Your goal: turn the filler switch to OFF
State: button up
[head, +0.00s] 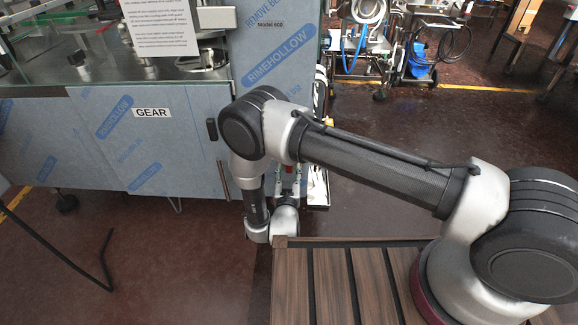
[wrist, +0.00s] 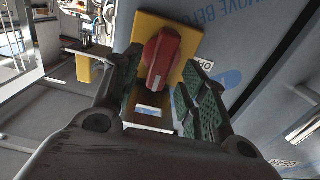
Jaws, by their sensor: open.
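The filler switch is a red knob (wrist: 161,58) on a yellow plate (wrist: 190,40), seen in the wrist view near the top middle. The knob's long side runs roughly up and down in that view, slightly tilted. My gripper (wrist: 161,88) is open, with its green-padded fingers to the left and right of the knob. A gap shows between the knob and the pads; I cannot tell how deep the fingers reach. A small white label (wrist: 203,64) beside the plate is partly covered by the right finger.
The film-wrapped machine (head: 160,140) with a GEAR label (head: 152,113) fills the left of the head view. A door handle (head: 223,180) stands out near my arm. A black bent rod (head: 60,255) is at the lower left. Carts (head: 385,50) stand behind on open floor.

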jog(key=shift+w, duration=1.4)
grip_shut()
